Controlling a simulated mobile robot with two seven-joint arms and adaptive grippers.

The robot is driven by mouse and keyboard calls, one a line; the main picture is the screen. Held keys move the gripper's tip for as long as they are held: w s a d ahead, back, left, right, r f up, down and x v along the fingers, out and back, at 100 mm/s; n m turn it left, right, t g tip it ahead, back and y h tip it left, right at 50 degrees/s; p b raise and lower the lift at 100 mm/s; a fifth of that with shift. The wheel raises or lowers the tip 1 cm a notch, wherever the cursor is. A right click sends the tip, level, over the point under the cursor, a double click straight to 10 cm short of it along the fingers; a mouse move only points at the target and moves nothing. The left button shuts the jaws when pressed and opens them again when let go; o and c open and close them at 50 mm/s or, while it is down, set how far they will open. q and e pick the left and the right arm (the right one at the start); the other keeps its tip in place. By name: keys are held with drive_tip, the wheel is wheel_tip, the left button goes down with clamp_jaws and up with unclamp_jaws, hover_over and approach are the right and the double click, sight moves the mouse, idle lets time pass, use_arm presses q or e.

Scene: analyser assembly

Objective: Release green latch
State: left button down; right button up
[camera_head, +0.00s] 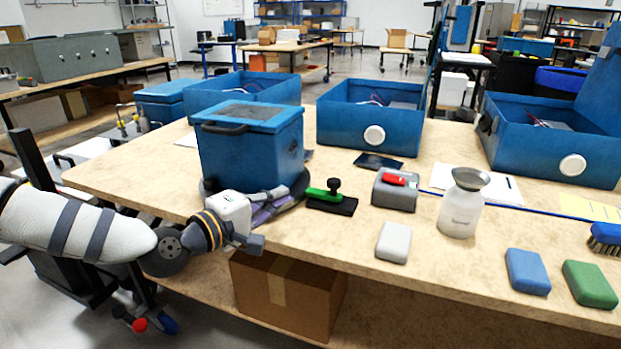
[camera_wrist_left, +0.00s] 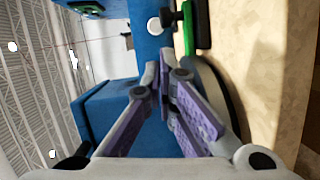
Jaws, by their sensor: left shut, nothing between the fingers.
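The green latch (camera_head: 322,194) is a green bar with an upright black knob, on a black base plate on the table, right of the lidded blue box (camera_head: 250,155). It also shows at the top of the left wrist view (camera_wrist_left: 198,24). My left gripper (camera_head: 282,196) is low in front of the blue box, just left of the latch and apart from it. Its purple-padded fingers (camera_wrist_left: 162,82) are closed together, with nothing between them. The blue box stands on a dark round base (camera_head: 213,190), partly hidden by my gripper. My right gripper is out of view.
Right of the latch stand a grey device with a red switch (camera_head: 396,188) and a white bottle (camera_head: 461,205). A white block (camera_head: 394,242) lies near the front edge. Open blue housings (camera_head: 365,120) stand behind. Bare tabletop (camera_head: 320,240) lies in front of the latch.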

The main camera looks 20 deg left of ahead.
use_arm(q)
drive_tip(key=b+x, duration=0.1)
drive_tip(key=x, duration=0.8)
drive_tip(key=shift+w+f, duration=0.1)
drive_tip(key=shift+f, duration=0.1)
drive_tip(key=shift+w+d+r, duration=0.1)
drive_tip(key=shift+w+d, duration=0.05)
drive_tip(key=shift+w, duration=0.25)
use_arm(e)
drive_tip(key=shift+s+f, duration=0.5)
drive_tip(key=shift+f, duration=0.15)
use_arm(q)
drive_tip(key=shift+d, duration=1.75)
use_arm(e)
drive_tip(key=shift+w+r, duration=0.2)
use_arm(q)
drive_tip(key=shift+s, duration=0.1)
